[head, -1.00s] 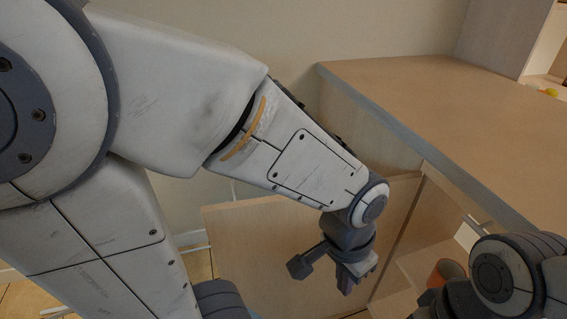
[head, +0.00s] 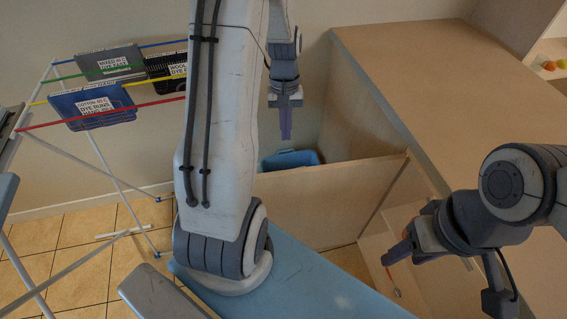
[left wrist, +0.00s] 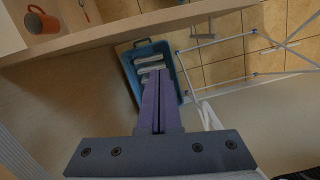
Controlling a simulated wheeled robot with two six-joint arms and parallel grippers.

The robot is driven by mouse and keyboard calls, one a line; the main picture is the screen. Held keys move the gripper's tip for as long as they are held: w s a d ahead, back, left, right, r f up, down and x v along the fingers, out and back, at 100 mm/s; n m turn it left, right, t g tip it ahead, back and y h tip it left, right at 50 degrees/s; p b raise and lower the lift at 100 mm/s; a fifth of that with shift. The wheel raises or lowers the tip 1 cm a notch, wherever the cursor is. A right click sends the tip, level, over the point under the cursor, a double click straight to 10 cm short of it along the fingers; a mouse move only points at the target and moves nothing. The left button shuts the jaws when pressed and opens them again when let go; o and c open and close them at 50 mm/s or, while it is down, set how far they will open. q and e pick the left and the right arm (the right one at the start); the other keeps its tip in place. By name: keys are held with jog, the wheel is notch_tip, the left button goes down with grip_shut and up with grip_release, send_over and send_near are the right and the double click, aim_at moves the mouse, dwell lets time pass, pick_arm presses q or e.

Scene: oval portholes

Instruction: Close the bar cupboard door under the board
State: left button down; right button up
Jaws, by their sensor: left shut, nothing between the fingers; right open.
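The cupboard door (head: 325,205) is a pale wooden panel that stands open, swung out to the left from the cupboard under the wooden board (head: 440,100). Its inner face is toward me. My left gripper (head: 285,125) is shut and empty, fingers down, above and beyond the door's top edge, on its outer side. In the left wrist view its purple fingers (left wrist: 158,100) are together, and the door's edge (left wrist: 130,32) crosses the top. My right gripper (head: 397,255) is open and empty, in front of the cupboard opening. Any contact with the door is not visible.
A blue basket (left wrist: 150,62) lies on the floor behind the door. An orange mug (left wrist: 42,21) shows beyond the door edge. A drying rack (head: 120,170) with hanging crates stands at the left.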

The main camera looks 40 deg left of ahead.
pick_arm(q)
jog(key=s+d+f+n, duration=0.1)
jog(key=s+f, duration=0.3)
jog(key=f, duration=0.6)
jog(key=shift+s+d+f+g+h, duration=0.3)
jog(key=shift+d+f, duration=0.1)
jog(key=shift+d, duration=0.2)
